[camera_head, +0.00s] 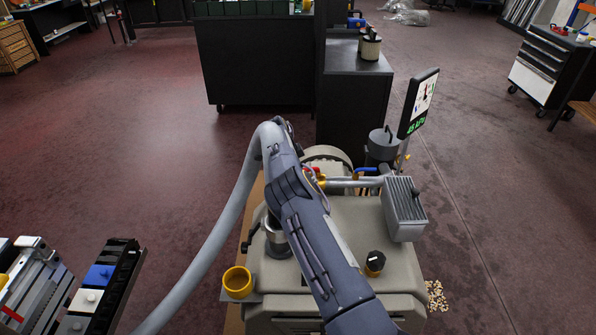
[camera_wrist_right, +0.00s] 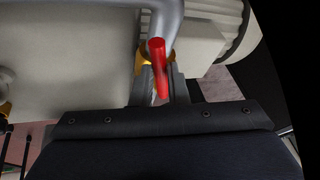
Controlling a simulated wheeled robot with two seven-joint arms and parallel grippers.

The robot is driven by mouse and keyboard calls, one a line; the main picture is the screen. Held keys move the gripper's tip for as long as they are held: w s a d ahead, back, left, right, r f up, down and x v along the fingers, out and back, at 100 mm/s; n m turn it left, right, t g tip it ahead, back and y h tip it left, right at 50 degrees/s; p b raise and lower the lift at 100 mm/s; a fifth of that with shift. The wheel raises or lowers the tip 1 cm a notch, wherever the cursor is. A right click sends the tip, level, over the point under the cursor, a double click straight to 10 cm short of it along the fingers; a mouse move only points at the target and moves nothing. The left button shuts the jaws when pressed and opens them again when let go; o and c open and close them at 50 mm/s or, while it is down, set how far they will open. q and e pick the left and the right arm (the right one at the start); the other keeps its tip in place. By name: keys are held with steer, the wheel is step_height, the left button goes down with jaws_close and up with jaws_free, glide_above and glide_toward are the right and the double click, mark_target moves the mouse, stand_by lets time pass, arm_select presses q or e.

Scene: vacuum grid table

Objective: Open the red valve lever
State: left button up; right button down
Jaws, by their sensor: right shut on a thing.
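The red valve lever (camera_wrist_right: 158,55) is in the middle of the right wrist view, just below a bent grey pipe (camera_wrist_right: 168,18). A yellow fitting (camera_wrist_right: 140,60) shows beside it. My right gripper (camera_wrist_right: 161,80) is shut on the lever, with a finger on each side of it. In the head view only small red bits (camera_head: 321,183) show near the silver pipe (camera_head: 352,183); my right arm hides most of the lever and the gripper. My left gripper is not in view.
The beige machine (camera_head: 355,230) carries a grey finned box (camera_head: 404,210), a black knob (camera_head: 375,262) and a yellow cup (camera_head: 237,281). A screen (camera_head: 419,103) stands behind at right. A grey hose curves along the left; a dark cabinet (camera_head: 355,100) stands behind.

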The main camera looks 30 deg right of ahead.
steer(key=shift+w, duration=0.25)
stand_by(0.5)
steer(key=c, duration=1.4)
jaws_free()
steer(key=v, duration=0.7)
steer(key=shift+r, duration=0.4)
steer(key=shift+a, duration=0.1)
